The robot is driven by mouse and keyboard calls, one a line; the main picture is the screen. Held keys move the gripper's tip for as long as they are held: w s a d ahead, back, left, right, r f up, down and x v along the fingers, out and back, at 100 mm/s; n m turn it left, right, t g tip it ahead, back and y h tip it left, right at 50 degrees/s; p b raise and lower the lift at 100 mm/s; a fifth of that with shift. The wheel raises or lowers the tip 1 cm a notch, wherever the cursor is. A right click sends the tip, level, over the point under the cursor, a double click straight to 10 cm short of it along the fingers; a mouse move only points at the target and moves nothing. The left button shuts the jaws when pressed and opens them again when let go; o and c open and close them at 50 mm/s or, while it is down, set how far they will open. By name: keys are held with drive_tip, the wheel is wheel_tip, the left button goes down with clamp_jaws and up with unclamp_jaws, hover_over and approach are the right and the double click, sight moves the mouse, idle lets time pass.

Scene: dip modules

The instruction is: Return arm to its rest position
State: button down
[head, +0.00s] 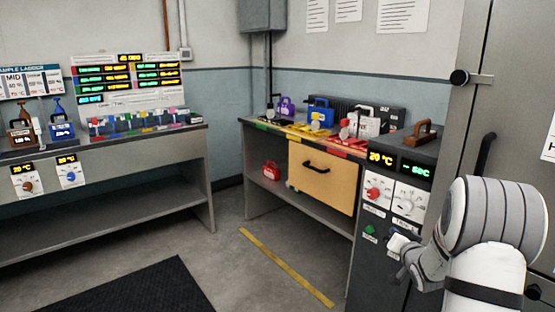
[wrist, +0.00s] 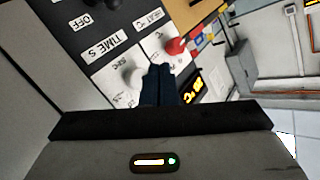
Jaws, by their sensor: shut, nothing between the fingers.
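My arm shows white and grey at the lower right of the head view. My gripper is at its end, in front of the dark control cabinet (head: 375,258), and mostly hidden by the arm there. In the wrist view the dark fingers of my gripper (wrist: 161,72) are together with nothing between them. They point at the cabinet's panel, near a white time knob (wrist: 133,77) and a red heat knob (wrist: 175,46). I cannot tell whether the fingertips touch the panel.
A bench (head: 258,190) with a tan drawer front (head: 320,180) and several coloured modules stands left of the cabinet. Another bench (head: 120,165) stands at the far left. A grey locker door (head: 505,60) is at the right. The floor around the yellow stripe (head: 285,268) is clear.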

drive_tip(key=s+a+r+n+g+h+p, duration=0.15)
drive_tip(key=s+a+r+g+p, duration=0.35)
drive_tip(key=r, duration=0.6)
drive_tip(key=s+a+r+n+g+p, duration=0.1)
drive_tip(key=s+a+r+g+p, duration=0.2)
drive_tip(key=s, duration=0.8)
drive_tip(key=s+a+r+n+g+y+p, duration=0.1)
drive_tip(key=s+a+r+n+g+p, duration=0.1)
drive_tip(key=s+a+r+p, duration=0.4)
drive_tip(key=s+a+r+n+g+y+p, duration=0.1)
drive_tip(key=s+a+r+g+p, duration=0.2)
drive_tip(key=s+a, duration=0.4)
drive_tip(key=s+r+p, duration=0.1)
drive_tip(key=s, duration=0.8)
drive_tip(key=shift+r+g, duration=0.15)
drive_tip(key=shift+g, duration=0.15)
drive_tip(key=c, duration=2.2)
unclamp_jaws()
